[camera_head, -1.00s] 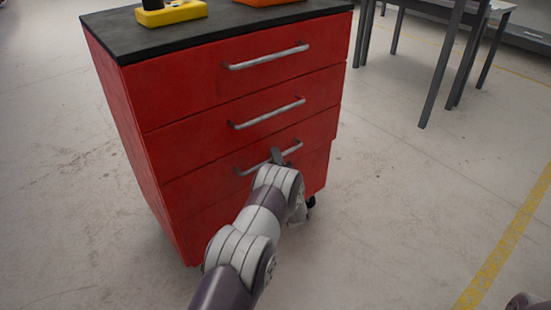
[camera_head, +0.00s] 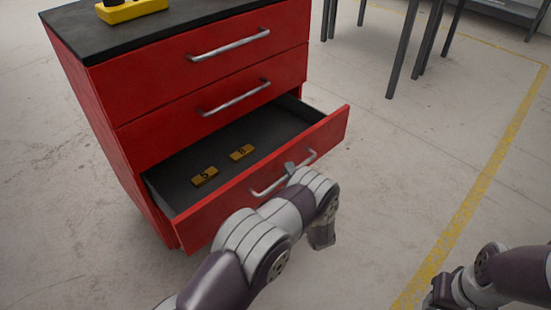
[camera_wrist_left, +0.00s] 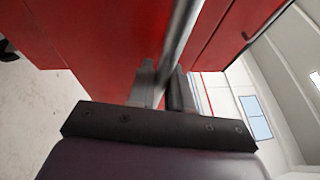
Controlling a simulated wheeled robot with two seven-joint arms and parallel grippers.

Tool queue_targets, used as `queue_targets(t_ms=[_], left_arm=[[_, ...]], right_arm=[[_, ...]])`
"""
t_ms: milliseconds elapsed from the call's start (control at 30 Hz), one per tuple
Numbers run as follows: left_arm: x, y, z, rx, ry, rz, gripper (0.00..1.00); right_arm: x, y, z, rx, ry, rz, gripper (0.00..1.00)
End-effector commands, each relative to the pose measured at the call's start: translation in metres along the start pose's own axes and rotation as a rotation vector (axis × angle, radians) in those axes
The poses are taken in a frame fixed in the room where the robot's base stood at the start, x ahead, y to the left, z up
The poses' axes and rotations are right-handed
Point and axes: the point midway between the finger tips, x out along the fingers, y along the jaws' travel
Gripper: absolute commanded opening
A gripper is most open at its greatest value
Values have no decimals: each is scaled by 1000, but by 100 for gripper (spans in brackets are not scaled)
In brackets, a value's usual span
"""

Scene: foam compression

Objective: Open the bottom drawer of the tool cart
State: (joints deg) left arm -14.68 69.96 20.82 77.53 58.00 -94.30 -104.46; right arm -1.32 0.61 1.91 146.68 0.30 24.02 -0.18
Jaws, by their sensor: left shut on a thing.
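The red tool cart (camera_head: 95,105) stands at the left of the head view. Its lowest visible drawer (camera_head: 227,207) is pulled well out, and the two drawers above it are closed. My left gripper (camera_head: 290,168) is at the metal handle (camera_head: 268,189) of the open drawer. In the left wrist view the fingers (camera_wrist_left: 167,84) are shut around the handle bar (camera_wrist_left: 181,38). My left forearm hides part of the drawer front and what lies below it. My right arm shows at the lower right, and its gripper (camera_head: 437,298) is too unclear to tell its state.
A yellow object (camera_head: 130,10) sits on the cart's black top (camera_head: 75,30). Dark table legs (camera_head: 403,50) stand at the back right. The floor right of the drawer is clear.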

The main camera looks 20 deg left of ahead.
Motion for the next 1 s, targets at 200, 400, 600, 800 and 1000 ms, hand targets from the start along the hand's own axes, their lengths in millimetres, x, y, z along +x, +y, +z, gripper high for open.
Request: queue_targets(t_ms=[200,400,600,800,1000], left_arm=[[-36,-8,-16,0,4,0,0],[-54,-11,-22,0,1,1,0],[-61,-12,-25,0,0,2,0],[-61,-12,-25,0,0,2,0],[-61,-12,-25,0,0,1,39]], right_arm=[[-5,0,-1,0,0,0,43],[-6,0,-1,0,0,0,43],[-6,0,-1,0,0,0,43],[-6,0,-1,0,0,0,43],[-6,0,-1,0,0,0,43]])
